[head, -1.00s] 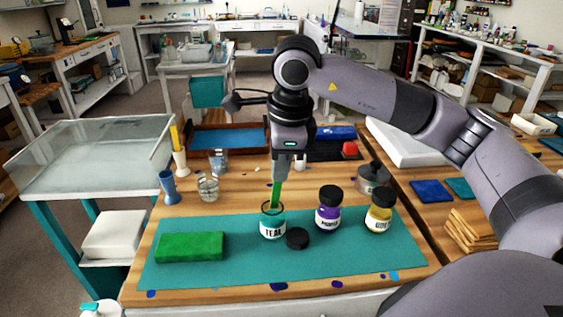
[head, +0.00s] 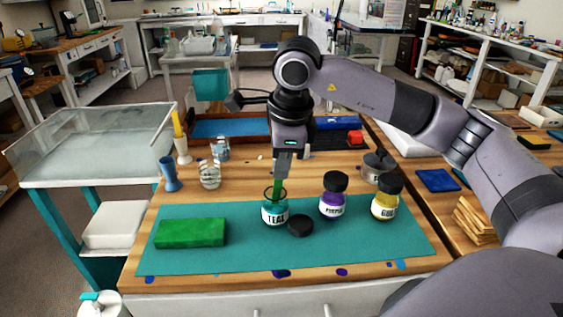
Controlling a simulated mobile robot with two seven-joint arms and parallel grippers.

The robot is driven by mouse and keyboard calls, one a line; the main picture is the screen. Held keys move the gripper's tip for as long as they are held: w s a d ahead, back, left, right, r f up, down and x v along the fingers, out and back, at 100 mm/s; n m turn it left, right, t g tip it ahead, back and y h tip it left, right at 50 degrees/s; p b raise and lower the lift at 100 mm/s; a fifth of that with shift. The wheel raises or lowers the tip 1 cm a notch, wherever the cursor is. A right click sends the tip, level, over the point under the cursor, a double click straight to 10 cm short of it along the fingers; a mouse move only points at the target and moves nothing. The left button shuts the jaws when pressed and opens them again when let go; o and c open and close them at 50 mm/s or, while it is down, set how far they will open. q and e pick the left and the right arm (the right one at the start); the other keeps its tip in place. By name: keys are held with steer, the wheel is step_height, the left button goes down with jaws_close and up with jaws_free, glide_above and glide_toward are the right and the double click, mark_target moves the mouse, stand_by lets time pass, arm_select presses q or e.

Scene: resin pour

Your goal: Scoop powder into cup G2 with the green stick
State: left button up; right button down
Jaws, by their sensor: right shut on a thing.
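My right gripper (head: 281,168) points down over the open jar labelled TEAL (head: 274,213), shut on the green stick (head: 277,188). The stick's lower end is inside the jar and hidden by its wall. The jar's black lid (head: 300,226) lies on the mat beside it. Two clear cups stand at the back left, a nearer one (head: 210,177) and a farther one (head: 220,150). I cannot read any label on them, so I cannot tell which is G2. My left gripper is not in view.
Lidded purple (head: 332,203) and gold (head: 385,206) jars stand right of the TEAL jar on the teal mat (head: 215,262). A green block (head: 190,233) lies at left. A blue holder (head: 170,173) and a pale holder with a yellow stick (head: 178,125) stand behind. A metal pot (head: 377,163) is back right.

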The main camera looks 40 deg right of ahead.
stand_by(0.4)
step_height(320, 180, up, 7)
steer(key=s+p, duration=0.1)
steer(key=p, duration=0.3)
steer(key=shift+s+f, duration=0.15)
steer(key=shift+s, duration=0.05)
stand_by(0.4)
step_height(320, 180, up, 5)
steer(key=p, duration=0.4)
stand_by(0.9)
steer(key=shift+w, duration=0.1)
